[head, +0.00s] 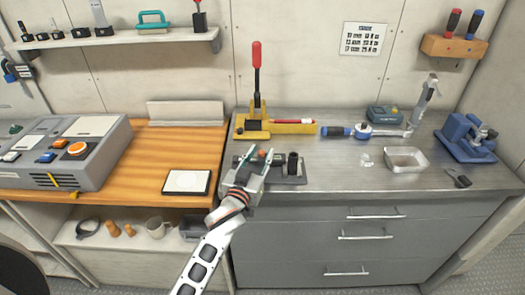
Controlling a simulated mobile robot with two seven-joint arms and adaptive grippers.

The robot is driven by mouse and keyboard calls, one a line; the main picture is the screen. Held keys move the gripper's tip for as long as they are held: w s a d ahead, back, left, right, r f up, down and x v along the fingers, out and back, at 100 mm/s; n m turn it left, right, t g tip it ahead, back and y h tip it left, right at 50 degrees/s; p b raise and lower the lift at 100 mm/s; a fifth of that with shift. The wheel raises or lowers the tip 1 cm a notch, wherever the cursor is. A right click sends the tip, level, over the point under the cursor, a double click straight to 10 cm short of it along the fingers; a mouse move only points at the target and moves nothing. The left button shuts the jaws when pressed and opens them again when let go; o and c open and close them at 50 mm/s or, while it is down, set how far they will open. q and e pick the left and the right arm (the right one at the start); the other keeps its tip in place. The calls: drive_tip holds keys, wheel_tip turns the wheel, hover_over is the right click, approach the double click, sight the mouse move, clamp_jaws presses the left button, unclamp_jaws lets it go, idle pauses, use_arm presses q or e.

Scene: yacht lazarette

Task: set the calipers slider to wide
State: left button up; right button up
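I cannot pick out calipers with certainty. A tall silver tool (425,100) stands tilted at the back right of the metal counter; its slider, if it has one, is too small to tell. A small dark tool (459,179) lies near the counter's right front and is also too small to identify. My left gripper (262,156) reaches over the front left of the metal counter, above a dark tray (295,180). Its two fingers are apart. A small reddish-brown thing shows between them; I cannot tell whether they touch it. My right gripper is out of view.
A yellow lever press (256,125) with a red handle stands behind the gripper. A grey control box (60,165) and a tablet (187,182) sit on the wooden bench.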

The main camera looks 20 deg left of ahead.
use_arm(q)
drive_tip(key=shift+w, duration=1)
clamp_jaws()
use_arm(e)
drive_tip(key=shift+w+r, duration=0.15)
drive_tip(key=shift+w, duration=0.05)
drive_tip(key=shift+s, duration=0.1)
